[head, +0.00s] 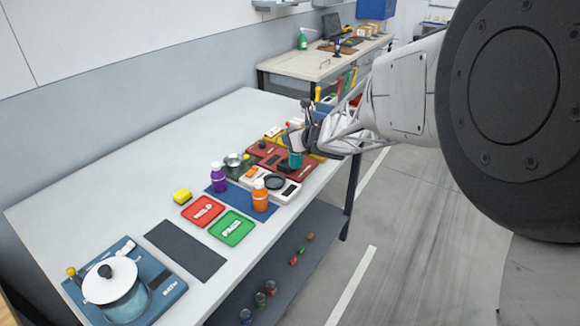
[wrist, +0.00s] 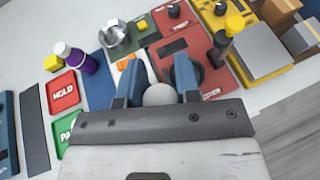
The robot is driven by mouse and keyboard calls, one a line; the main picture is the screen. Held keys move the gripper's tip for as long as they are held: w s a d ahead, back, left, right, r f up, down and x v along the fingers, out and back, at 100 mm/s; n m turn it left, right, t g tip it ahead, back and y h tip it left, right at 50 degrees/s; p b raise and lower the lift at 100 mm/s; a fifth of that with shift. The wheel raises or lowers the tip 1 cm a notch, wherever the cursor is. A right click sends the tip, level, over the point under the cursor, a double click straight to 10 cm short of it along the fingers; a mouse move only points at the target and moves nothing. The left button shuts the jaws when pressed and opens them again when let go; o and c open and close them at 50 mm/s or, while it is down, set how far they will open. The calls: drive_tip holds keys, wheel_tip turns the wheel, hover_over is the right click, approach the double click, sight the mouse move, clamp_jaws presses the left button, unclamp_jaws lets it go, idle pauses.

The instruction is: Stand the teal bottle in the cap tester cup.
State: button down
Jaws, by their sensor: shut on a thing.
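The teal bottle (head: 296,159) is in my gripper (head: 303,146), upright as far as I can see, over the red devices. In the wrist view its round white cap (wrist: 160,95) sits between the two blue fingers of my gripper (wrist: 160,88). The bottle's body is hidden below the cap there. A white device (head: 286,193) with a black round cup (head: 274,182) and an orange part stands to the lower left of the bottle; it looks like the cap tester, but I cannot read its label. The bottle is apart from that cup.
An orange bottle (head: 260,198) and a purple bottle (head: 218,179) stand on a blue mat near the white device. A metal cup (head: 233,160), red tray (head: 203,211), green tray (head: 232,228) and yellow block (head: 182,197) are close by. The back-left tabletop is clear.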

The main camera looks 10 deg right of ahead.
drive_tip(key=s+n+g+y, duration=0.1)
drive_tip(key=s, duration=0.6)
drive_tip(key=shift+s+a+f+n+y, duration=0.15)
drive_tip(key=shift+s+f+n+y, duration=0.15)
drive_tip(key=shift+s+n+y, duration=0.1)
idle(0.4)
drive_tip(key=w+f, duration=0.1)
drive_tip(key=w, duration=1.5)
drive_tip(key=shift+f, duration=0.2)
drive_tip(key=shift+a+f, duration=0.1)
drive_tip(key=shift+f, duration=0.05)
drive_tip(key=shift+f, duration=1.65)
drive_tip(key=shift+f, duration=0.3)
drive_tip(key=c, duration=0.8)
unclamp_jaws()
